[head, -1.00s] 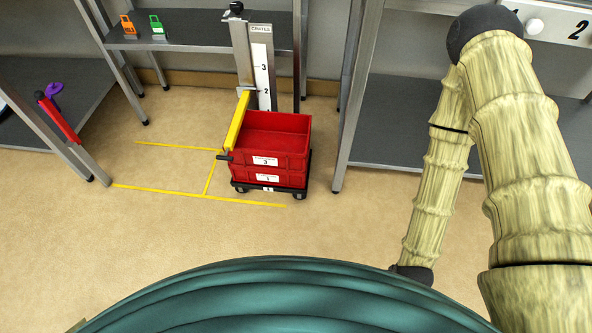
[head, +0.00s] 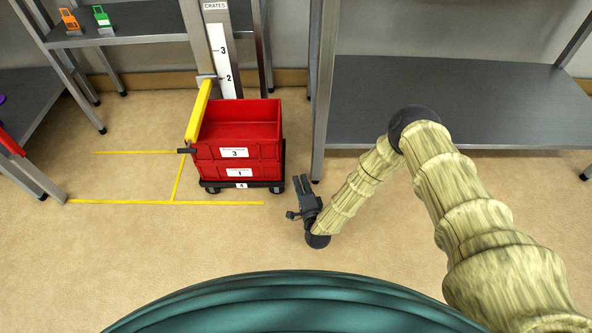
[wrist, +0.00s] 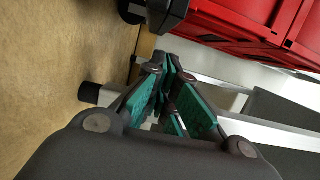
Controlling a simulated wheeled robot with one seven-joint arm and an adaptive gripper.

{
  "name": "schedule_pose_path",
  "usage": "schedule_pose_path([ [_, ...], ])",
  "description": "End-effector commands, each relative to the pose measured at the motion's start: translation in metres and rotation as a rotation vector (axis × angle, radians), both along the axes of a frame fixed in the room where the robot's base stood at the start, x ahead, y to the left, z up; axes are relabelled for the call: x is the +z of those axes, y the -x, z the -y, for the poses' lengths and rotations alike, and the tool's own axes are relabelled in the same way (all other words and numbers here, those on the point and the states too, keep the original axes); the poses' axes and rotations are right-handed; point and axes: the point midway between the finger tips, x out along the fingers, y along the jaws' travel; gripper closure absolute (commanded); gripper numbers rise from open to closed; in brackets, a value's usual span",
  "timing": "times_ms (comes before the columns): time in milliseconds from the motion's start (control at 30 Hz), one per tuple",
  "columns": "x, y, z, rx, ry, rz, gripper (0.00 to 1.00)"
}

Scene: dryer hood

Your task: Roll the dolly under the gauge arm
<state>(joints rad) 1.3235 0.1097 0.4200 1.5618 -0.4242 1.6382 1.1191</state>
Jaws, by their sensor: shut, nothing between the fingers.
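The black dolly (head: 262,185) stands on its casters and carries two stacked red crates (head: 236,152). The upper crate is empty inside as far as I see. The yellow gauge arm (head: 198,110) runs along the left edge of the crates, from the gauge post (head: 221,55) to a dark handle at its near end. Whether it touches the crates I cannot tell. My gripper (head: 301,181) is shut and empty, low over the floor just right of the dolly and apart from it. In the wrist view its fingers (wrist: 167,68) point toward the dolly's dark corner (wrist: 168,12).
Yellow lines (head: 130,201) mark the floor left of the dolly. A grey shelf unit (head: 430,100) stands at right, its leg close behind my gripper. Another shelf at upper left holds an orange (head: 70,21) and a green item (head: 103,19). The near floor is clear.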

Motion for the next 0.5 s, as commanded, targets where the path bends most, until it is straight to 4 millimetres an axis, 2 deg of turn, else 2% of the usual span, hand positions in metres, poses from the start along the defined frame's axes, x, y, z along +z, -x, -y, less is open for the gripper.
schedule_pose_path([
  [167,-0.002,-0.017,-0.004,-0.001,-0.006,0.006,1.00],
  [500,-0.003,-0.068,-0.017,0.000,-0.003,0.003,1.00],
])
